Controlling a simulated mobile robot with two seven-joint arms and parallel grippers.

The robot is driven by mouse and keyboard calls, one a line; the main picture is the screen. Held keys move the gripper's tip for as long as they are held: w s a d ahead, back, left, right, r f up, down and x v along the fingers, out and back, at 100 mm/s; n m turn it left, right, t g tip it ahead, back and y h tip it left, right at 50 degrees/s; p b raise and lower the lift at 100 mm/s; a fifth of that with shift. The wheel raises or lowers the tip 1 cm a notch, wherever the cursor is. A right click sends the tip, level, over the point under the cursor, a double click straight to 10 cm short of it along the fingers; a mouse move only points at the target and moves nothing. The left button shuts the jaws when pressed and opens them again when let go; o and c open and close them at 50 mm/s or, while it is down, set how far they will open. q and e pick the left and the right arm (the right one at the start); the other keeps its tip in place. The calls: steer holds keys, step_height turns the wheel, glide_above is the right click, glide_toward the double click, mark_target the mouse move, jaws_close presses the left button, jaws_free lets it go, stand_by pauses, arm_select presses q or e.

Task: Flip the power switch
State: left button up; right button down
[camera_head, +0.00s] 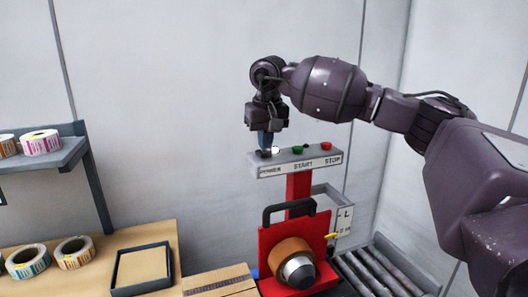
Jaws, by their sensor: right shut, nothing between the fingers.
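The dark power switch (265,153) is at the panel's left end, above the POWER label. My right gripper (266,148) points down at this end with its fingers shut and empty. Its fingertips are at or just above the switch and partly hide it. I cannot tell whether they touch, or which way the switch is set. My left gripper is not in view.
A small white round part (275,150), a green button (297,149) and a red button (326,146) sit on the panel's top. The red rewinder (268,243) with a brown roll stands below. A roller conveyor (365,272) is at right. Label rolls (73,252) lie on the table at left.

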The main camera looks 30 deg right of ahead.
mark_target(265, 153)
steer(key=shift+f+b, duration=0.3)
steer(key=shift+f, duration=0.35)
stand_by(0.4)
steer(key=shift+r, duration=0.15)
steer(key=shift+r+p, duration=2.05)
steer(key=shift+r, duration=0.35)
steer(key=shift+r+p, duration=0.5)
steer(key=shift+r, duration=0.5)
